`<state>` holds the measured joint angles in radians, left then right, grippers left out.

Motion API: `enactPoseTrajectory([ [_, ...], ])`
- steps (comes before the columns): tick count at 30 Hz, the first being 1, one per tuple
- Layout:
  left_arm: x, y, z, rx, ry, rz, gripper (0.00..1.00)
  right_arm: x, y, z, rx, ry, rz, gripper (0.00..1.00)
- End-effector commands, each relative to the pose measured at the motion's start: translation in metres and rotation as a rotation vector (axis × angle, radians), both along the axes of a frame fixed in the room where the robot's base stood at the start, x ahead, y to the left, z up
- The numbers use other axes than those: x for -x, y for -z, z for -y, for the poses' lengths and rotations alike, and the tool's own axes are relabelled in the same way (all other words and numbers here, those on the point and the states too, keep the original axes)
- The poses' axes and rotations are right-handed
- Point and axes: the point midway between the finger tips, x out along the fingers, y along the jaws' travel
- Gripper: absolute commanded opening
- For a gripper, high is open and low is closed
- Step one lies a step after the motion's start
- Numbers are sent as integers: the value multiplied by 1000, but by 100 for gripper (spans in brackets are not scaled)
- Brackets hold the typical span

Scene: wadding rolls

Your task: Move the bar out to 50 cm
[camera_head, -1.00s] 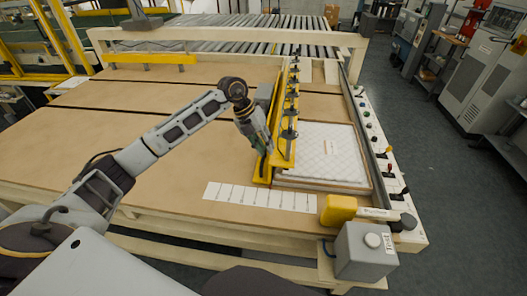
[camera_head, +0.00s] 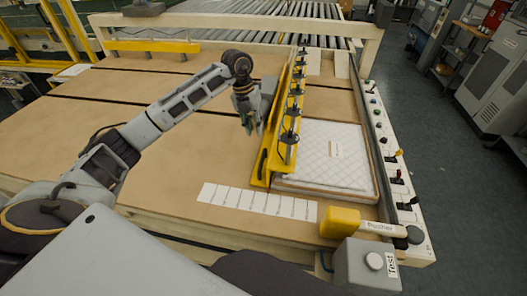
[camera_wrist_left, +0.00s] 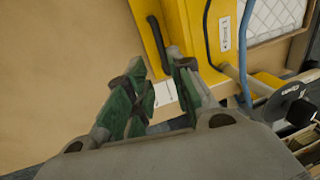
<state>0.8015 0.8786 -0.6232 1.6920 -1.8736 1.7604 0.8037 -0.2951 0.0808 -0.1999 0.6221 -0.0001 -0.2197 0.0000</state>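The yellow bar (camera_head: 285,125), with several black knobs along it, stands across the brown table from back to front. A black handle (camera_head: 262,166) is on its left face; the handle also shows in the left wrist view (camera_wrist_left: 157,35). A white scale strip (camera_head: 258,199) lies at the table's front, just before the bar's near end; its figures are too small to read. My left gripper (camera_head: 250,124) hangs left of the bar, apart from the handle. In the left wrist view, its green-padded fingers (camera_wrist_left: 162,88) are apart with nothing between them. My right gripper is out of view.
A white quilted pad (camera_head: 325,155) lies right of the bar. A control rail (camera_head: 400,180) with knobs and levers runs along the right edge. A yellow block with a "Pusher" label (camera_head: 340,222) and a grey box (camera_head: 368,265) stand at the front right. The table left of the bar is clear.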

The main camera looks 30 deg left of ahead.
Motion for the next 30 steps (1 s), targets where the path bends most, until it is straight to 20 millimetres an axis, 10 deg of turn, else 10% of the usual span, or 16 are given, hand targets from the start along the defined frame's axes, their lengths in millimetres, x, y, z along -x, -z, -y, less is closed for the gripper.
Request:
enactPoseTrajectory([
  [14, 0, 5, 1, 0, 0, -1, 23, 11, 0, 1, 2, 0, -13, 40],
  [30, -3, 64, 13, 2, 1, -4, 23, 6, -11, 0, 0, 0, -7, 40],
])
